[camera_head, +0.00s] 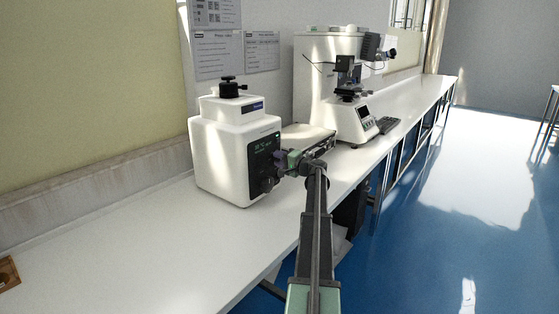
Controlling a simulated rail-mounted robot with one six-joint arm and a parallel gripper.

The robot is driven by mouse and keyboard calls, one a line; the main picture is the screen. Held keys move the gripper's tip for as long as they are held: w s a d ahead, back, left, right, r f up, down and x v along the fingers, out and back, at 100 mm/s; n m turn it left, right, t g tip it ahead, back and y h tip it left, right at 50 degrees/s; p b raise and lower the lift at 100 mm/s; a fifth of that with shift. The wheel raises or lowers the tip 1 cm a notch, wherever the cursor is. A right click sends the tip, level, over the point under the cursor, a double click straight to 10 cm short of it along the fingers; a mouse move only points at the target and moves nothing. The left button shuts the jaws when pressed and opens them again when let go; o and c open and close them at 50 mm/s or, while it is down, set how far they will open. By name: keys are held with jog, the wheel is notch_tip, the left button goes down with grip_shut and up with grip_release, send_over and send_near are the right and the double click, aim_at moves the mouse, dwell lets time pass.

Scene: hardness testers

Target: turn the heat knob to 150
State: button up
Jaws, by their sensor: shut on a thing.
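A white machine (222,158) stands on the long white bench, with a black knob on its top. Its dark front panel (262,150) carries a small green display whose reading is too small to make out for certain. The heat knob (267,184) appears as a dark round shape low on that panel, partly hidden by my gripper. My gripper (278,168) is at the panel from the right, its jaws shut on the knob. The fingertips are small and dark, so the exact contact and the knob's pointer cannot be seen.
Blue floor lies open to the right.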

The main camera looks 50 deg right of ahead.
jog(key=shift+m, duration=2.2)
jog(key=o, duration=0.9)
jog(key=s, duration=1)
jog(key=shift+s, duration=0.4)
